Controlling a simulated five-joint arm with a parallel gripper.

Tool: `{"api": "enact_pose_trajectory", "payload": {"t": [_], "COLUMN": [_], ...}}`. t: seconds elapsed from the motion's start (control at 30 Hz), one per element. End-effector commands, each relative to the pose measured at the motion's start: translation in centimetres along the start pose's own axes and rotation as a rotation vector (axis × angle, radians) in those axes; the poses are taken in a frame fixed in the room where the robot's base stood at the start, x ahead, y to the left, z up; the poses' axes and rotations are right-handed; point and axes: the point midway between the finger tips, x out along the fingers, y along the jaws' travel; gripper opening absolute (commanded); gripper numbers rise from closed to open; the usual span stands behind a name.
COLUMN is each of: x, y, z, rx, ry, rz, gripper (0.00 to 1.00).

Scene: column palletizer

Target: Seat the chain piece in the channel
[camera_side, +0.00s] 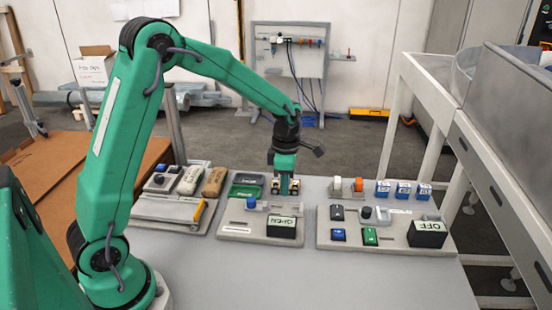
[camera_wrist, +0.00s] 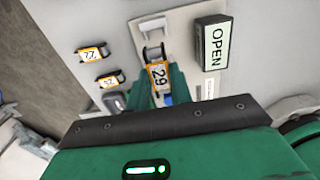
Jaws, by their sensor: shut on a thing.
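In the wrist view, a chain piece (camera_wrist: 158,75) with an orange plate marked 29 and dark side links sits between the green fingers of my gripper (camera_wrist: 160,88). My gripper is shut on it, above the table beside a light board (camera_wrist: 182,28) that carries a black OPEN block. A pale block (camera_wrist: 152,23) on this board lies just beyond the dark links; I cannot tell whether it is the channel or whether they touch. In the side view, my gripper (camera_side: 285,190) points down behind the middle board (camera_side: 232,231); the held piece is hard to make out there.
Two more orange-plated pieces, marked 22 (camera_wrist: 91,54) and another number (camera_wrist: 110,79), lie on the table to the left. The OPEN block (camera_wrist: 212,46) stands upright close to the right. A right board (camera_side: 340,247) holds an OFF block (camera_side: 427,234) and buttons.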

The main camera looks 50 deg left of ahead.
Motion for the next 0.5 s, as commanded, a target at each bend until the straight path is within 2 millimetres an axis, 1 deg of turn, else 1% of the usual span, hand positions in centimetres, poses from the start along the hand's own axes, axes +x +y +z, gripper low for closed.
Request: {"api": "enact_pose_trajectory", "payload": {"t": [0.5], "x": [3.5], "y": [0.0], "z": [0.0], "rx": [0.001], "ry": [0.001], "rz": [-0.002], "gripper": [0.0]}}
